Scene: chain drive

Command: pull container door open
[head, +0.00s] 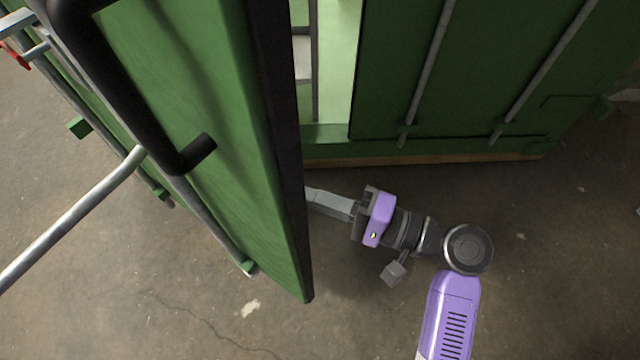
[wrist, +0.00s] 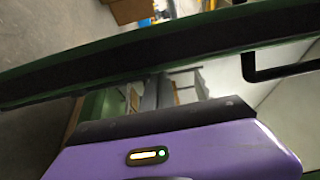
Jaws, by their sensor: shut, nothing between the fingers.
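The green container door (head: 215,150) stands swung partly open in the head view, with a dark strip along its edge and a black handle (head: 120,90) on the face toward me. My gripper (head: 318,200) is to the right of this door, low, in front of the opening. Its shut grey fingers point left at the door's dark edge; their tips are partly hidden there, and I cannot tell whether they touch. In the wrist view the door's edge (wrist: 130,60) crosses above my purple gripper body, with a black handle (wrist: 270,68) at right.
The second green door (head: 475,70), with grey rods, stands right of the opening (head: 340,60). A grey bar (head: 70,220) juts out at left. The concrete floor (head: 560,260) at right is clear.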

